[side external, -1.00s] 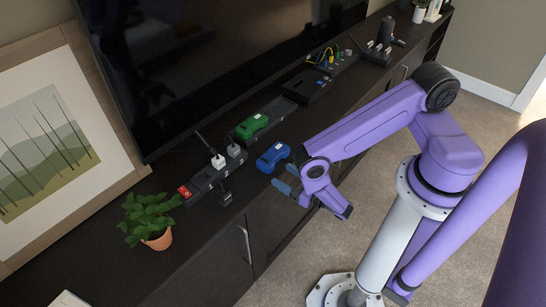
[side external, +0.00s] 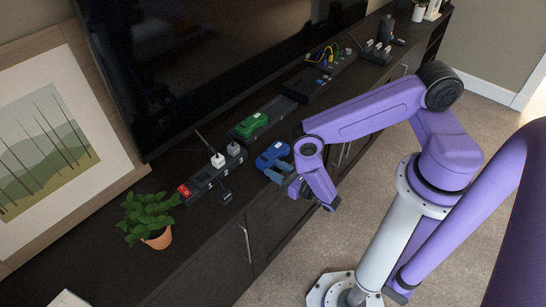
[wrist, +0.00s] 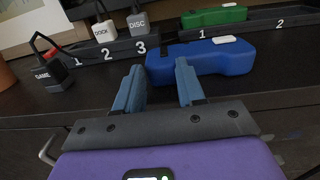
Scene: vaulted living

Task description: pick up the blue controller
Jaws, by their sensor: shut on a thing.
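The blue controller (side external: 268,158) lies near the front edge of the dark cabinet top, in front of the green controller (side external: 250,125). In the wrist view the blue controller (wrist: 222,58) spans from between my fingertips to the right, with a white label on top. My gripper (side external: 280,168) is at its front side, with its blue fingers (wrist: 158,72) shut on the near left part of it. The fingers stand apart by that part's width. The exact contact is partly hidden by the fingers. The controller appears to rest on the cabinet top.
The green controller sits in a numbered tray (wrist: 262,25) behind. A potted plant (side external: 150,217) stands at the left front. The television (side external: 215,60) rises behind.

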